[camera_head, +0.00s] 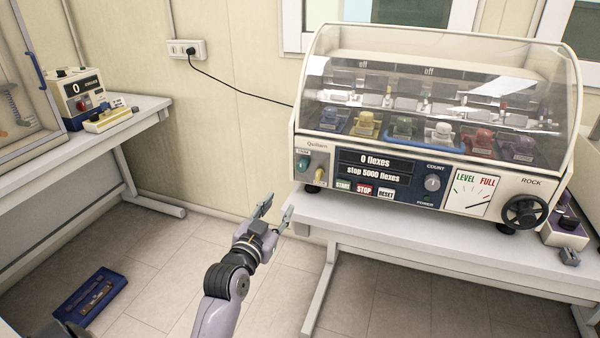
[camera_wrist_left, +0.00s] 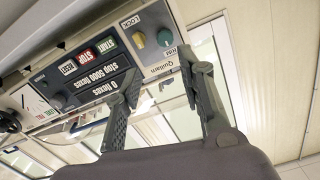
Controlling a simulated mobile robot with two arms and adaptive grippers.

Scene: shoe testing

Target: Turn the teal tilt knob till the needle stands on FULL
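The teal knob (camera_head: 304,163) is on the left end of the machine's front panel (camera_head: 405,209), with a beige knob (camera_head: 320,174) just below and right of it. The wrist view shows the teal knob (camera_wrist_left: 165,38) beyond my fingers, next to the beige knob (camera_wrist_left: 138,40) by the word LOCK. The LEVEL/FULL dial (camera_head: 467,193) is on the panel's right; its thin needle is too small to read surely. My left gripper (camera_head: 275,211) is open and empty, below and left of the teal knob, apart from it. The wrist view shows its spread fingers (camera_wrist_left: 166,82). My right gripper is out of view.
A black handwheel (camera_head: 525,212) marked ROCK is at the panel's right end. START, STOP and RESET buttons sit mid-panel. The white bench edge (camera_head: 400,238) lies under the machine. A blue tray (camera_head: 90,295) is on the floor at left. Room left of the machine is free.

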